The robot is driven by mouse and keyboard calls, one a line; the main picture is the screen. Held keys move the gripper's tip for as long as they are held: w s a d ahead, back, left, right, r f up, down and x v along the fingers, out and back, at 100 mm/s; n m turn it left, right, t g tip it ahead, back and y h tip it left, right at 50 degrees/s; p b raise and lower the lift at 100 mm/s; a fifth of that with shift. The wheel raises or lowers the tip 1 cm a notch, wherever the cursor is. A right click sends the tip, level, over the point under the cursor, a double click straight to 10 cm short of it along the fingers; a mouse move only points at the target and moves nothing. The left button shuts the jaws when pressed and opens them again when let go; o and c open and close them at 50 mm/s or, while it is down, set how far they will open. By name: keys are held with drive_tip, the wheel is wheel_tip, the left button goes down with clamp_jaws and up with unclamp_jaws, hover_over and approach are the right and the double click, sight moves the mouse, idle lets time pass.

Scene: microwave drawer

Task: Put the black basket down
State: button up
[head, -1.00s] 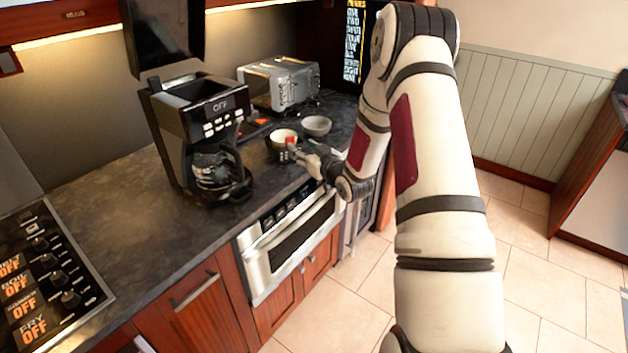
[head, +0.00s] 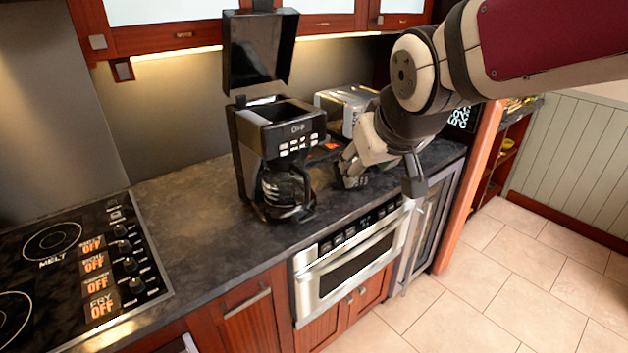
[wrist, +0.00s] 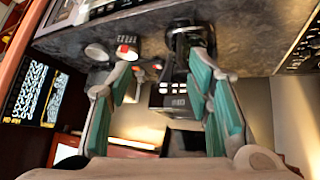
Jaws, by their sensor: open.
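A small black object that looks like the black basket (head: 353,182) stands on the dark counter right of the coffee maker, partly covered by my gripper (head: 381,180). In the wrist view the same dark object (wrist: 127,47) shows with something red at it, beyond the left finger. My gripper (wrist: 168,72) is open, and nothing shows held between its fingers.
A silver toaster (head: 343,104) stands behind my gripper. A pale bowl (wrist: 97,51) is beside the dark object. The cooktop (head: 75,265) is at the left. A steel microwave drawer (head: 355,258) sits below the counter edge. Counter left of the coffee maker is clear.

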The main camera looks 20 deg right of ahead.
drive_tip(key=s+a+g, duration=0.1)
drive_tip(key=s+a, duration=0.1)
drive_tip(key=s, duration=0.5)
drive_tip(key=s+a+g+y, duration=0.1)
drive_tip(key=s+a, duration=0.2)
drive_tip(key=s, duration=0.4)
drive_tip(key=shift+s+f+y, duration=0.15)
drive_tip(key=shift+f+y, duration=0.1)
drive_tip(key=shift+y, duration=0.05)
